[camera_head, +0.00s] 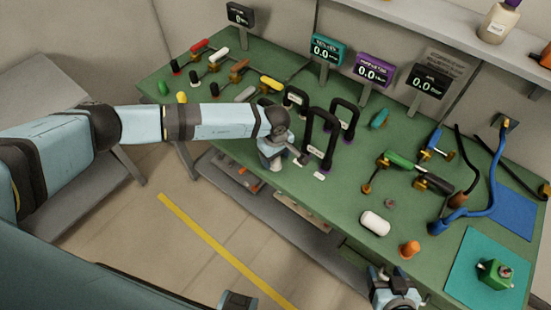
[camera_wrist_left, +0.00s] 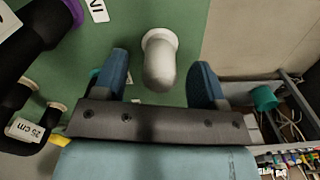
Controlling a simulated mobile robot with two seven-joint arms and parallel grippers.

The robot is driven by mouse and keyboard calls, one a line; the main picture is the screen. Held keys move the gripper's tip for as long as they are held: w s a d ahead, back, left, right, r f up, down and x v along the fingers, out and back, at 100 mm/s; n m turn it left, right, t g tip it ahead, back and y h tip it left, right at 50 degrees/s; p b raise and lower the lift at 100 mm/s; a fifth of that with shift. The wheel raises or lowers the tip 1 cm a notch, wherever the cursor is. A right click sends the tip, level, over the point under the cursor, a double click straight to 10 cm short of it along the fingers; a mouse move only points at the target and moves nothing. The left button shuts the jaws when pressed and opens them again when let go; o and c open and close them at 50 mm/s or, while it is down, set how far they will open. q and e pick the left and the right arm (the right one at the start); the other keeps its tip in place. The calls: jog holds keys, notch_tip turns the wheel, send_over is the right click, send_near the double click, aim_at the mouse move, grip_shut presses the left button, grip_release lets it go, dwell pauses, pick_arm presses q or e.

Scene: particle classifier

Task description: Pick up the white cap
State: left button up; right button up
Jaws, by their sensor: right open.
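The white cap (camera_wrist_left: 160,62), a pale dome with a wider rim, stands on the green table near its edge in the left wrist view. My left gripper (camera_wrist_left: 161,66) is open around it, with one blue finger on each side and a gap to both. In the head view my left gripper (camera_head: 284,153) is low over the table's front edge, beside the black arches, and mostly hides the cap there. My right gripper (camera_head: 394,292) is open and empty at the bottom, by the table's front edge.
Black arches (camera_head: 321,135) stand close beyond my left gripper; their labels also show in the left wrist view. A white rounded cylinder (camera_head: 375,223) and an orange cap (camera_head: 409,249) lie further right. Tools lie at the back left. An open drawer (camera_head: 300,214) is below the edge.

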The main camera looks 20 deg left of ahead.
pick_arm(q)
jog(key=c, duration=0.9)
notch_tip(320, 180, up, 20)
jog(key=b, duration=0.2)
jog(key=shift+b, duration=0.35)
